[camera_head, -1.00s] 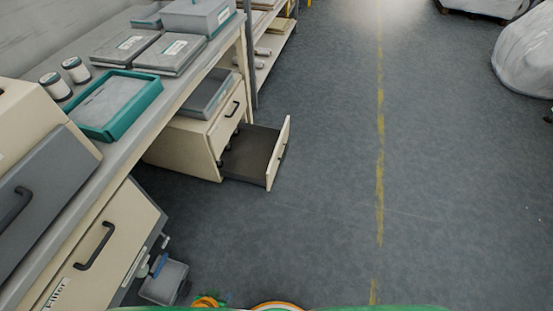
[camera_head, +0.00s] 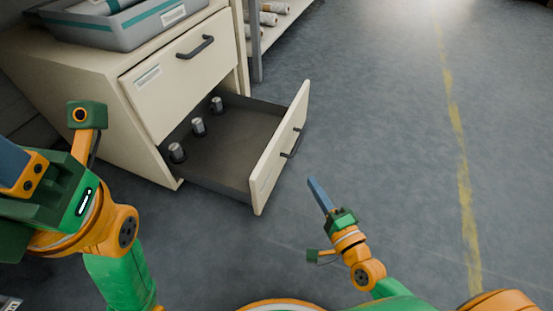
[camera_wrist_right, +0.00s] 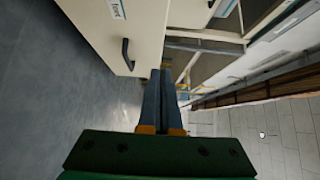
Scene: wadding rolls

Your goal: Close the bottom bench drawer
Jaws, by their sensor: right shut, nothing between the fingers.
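The bottom bench drawer (camera_head: 238,140) is pulled well out of the cream cabinet, with its dark interior showing. Its cream front (camera_head: 280,150) has a dark bar handle (camera_head: 294,143). Small metal cylinders (camera_head: 198,127) stand inside along one side. My right gripper (camera_head: 313,183) is shut and empty, just right of the drawer front in the head view, with a gap visible between them. In the right wrist view its fingers (camera_wrist_right: 161,73) lie together beside a cream front with a dark handle (camera_wrist_right: 126,54). My left gripper (camera_head: 14,168) is partly cut off at the left edge; its fingertips are hidden.
The upper drawer (camera_head: 182,70) is shut. A grey bin (camera_head: 125,25) sits on the cabinet. A shelf with rolls (camera_head: 266,18) stands behind. The floor (camera_head: 390,110) right of the drawer is clear, with a worn yellow line (camera_head: 462,190).

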